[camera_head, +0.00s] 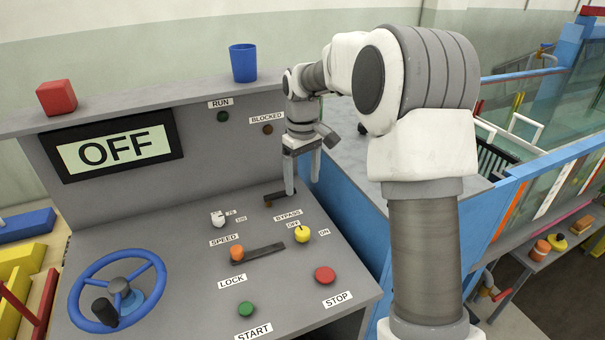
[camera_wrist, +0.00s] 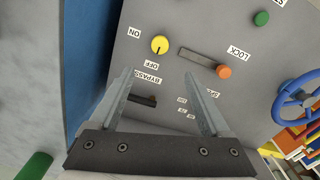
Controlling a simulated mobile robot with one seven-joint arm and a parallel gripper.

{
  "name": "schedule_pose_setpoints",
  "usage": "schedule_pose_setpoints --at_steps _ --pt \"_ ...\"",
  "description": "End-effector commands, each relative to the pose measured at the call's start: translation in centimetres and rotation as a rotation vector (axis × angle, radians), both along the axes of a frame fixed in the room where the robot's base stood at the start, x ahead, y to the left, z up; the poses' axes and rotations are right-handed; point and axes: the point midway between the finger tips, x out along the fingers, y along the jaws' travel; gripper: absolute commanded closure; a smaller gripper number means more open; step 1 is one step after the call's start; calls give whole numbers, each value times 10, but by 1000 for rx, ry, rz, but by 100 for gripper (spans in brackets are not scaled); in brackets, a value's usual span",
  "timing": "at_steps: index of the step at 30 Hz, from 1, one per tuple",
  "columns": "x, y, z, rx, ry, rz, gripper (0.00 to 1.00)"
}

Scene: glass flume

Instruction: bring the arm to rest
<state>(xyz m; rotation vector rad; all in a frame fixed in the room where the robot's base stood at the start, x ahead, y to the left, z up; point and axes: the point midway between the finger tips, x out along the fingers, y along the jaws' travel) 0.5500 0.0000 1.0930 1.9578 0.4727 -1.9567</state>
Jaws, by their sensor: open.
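My arm stretches over the right side of a grey control desk (camera_head: 150,225). My gripper (camera_head: 303,184) points down with its two fingers apart and nothing between them. Its left finger appears just in front of or above a dark slot (camera_head: 276,198) in the desk; I cannot tell whether it touches. In the wrist view my gripper (camera_wrist: 158,76) is also open and empty, with the yellow bypass knob (camera_wrist: 159,44) beyond the fingertips. The dark slot (camera_wrist: 143,100) shows between the fingers.
The desk holds a blue handwheel (camera_head: 150,290), orange lock knob (camera_head: 237,253), green start button (camera_head: 246,309) and red stop button (camera_head: 325,274). The display (camera_head: 112,151) reads OFF. A red block (camera_head: 57,98) and blue cup (camera_head: 243,63) stand on the ledge. A blue-framed flume is right.

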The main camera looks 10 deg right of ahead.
Motion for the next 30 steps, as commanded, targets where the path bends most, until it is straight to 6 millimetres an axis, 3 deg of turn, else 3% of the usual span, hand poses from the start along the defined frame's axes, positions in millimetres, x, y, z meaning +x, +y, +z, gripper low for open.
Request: schedule_pose_setpoints --at_steps 17,23,30 --pt "-5 0 17 -4 -11 -6 19" --pt "-39 2 55 -26 -75 -55 19" --pt "-103 3 99 -37 -176 -148 19"
